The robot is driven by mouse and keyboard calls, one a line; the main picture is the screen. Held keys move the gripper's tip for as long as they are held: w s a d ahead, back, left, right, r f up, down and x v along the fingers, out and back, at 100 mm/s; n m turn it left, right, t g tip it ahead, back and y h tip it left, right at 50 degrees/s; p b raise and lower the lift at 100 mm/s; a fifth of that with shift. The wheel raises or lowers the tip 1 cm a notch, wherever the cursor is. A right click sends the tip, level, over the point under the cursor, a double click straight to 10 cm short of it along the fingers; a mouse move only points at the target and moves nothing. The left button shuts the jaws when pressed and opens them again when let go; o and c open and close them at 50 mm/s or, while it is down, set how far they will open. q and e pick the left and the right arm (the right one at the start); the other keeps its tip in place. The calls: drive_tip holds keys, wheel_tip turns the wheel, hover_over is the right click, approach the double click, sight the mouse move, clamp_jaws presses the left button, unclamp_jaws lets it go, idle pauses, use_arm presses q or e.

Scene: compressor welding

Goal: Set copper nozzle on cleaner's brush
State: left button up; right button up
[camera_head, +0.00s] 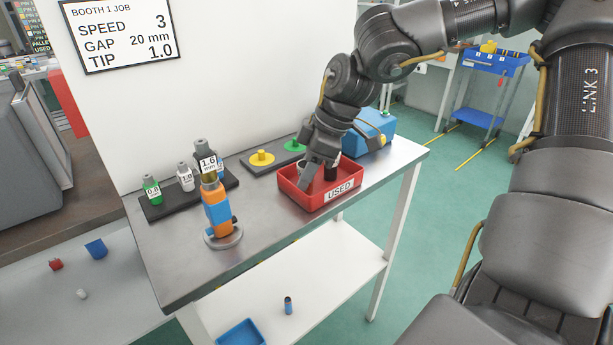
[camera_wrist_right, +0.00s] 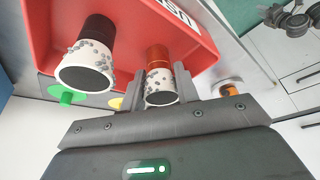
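The copper nozzle (camera_wrist_right: 158,58), with a white, spattered end, is in the red USED bin (camera_head: 344,196), whose wall also shows in the right wrist view (camera_wrist_right: 205,45). My right gripper (camera_head: 318,180) reaches down into this bin. In the right wrist view its fingers (camera_wrist_right: 160,88) lie close against both sides of the copper nozzle. A black nozzle (camera_wrist_right: 98,38) with a similar spattered white end is beside it, outside the fingers. A blue box (camera_head: 368,133), possibly the cleaner, stands behind the bin; I cannot make out a brush on it. My left gripper is not in view.
An orange and blue device (camera_head: 218,212) stands on a round base at the front left of the table. Small labelled bottles (camera_head: 185,177) stand on a dark rack. A dark plate carries a yellow knob (camera_head: 261,158) and a green knob (camera_head: 293,146). The table's front is mostly clear.

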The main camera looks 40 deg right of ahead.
sight(303, 164)
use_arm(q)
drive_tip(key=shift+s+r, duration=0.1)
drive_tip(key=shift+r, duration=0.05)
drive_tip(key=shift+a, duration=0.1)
use_arm(e)
drive_tip(key=c, duration=0.6)
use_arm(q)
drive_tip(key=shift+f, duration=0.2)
use_arm(e)
drive_tip(key=shift+r, duration=0.1)
drive_tip(key=shift+c, duration=0.2)
